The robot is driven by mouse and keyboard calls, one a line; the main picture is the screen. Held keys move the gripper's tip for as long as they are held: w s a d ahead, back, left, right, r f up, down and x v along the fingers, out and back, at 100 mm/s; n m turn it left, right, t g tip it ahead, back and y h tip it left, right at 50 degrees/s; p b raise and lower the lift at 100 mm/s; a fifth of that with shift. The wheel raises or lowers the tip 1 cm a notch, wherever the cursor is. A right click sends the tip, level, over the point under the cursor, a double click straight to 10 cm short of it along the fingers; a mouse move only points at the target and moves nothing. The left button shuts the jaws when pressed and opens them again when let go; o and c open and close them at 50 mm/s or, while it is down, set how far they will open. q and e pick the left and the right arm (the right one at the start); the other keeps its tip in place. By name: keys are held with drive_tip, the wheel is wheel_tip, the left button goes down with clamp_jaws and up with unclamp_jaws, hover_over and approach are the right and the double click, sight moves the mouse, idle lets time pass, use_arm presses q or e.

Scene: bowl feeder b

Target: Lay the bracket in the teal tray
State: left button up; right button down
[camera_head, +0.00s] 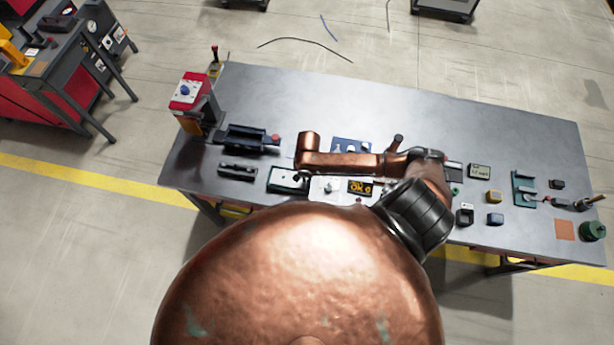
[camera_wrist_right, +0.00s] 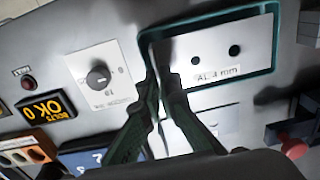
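The teal tray (camera_head: 273,187) is at the near edge of the bench, left of centre in the head view. In the right wrist view its rim (camera_wrist_right: 214,17) surrounds a pale flat plate (camera_wrist_right: 222,50) with two dark holes and an "AL 4 mm" label. This plate looks like the bracket lying inside the rim, but its contact with the floor is unclear. My right gripper (camera_wrist_right: 163,82) has its green fingertips close together at the tray's left end in that view. I cannot tell whether they pinch the plate's edge. My left gripper is out of view.
A white panel with a black knob (camera_wrist_right: 98,77) and an "OK" bolts display (camera_wrist_right: 45,107) stand beside the tray. A dark vise-like fixture (camera_head: 245,139) and a red-fronted machine (camera_head: 190,95) are to the left. The far side of the bench (camera_head: 380,108) is clear.

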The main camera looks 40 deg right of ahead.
drive_tip(key=shift+f, duration=0.75)
drive_tip(key=c, duration=2.1)
unclamp_jaws()
wheel_tip(320, 180, up, 12)
drive_tip(key=shift+s, duration=0.1)
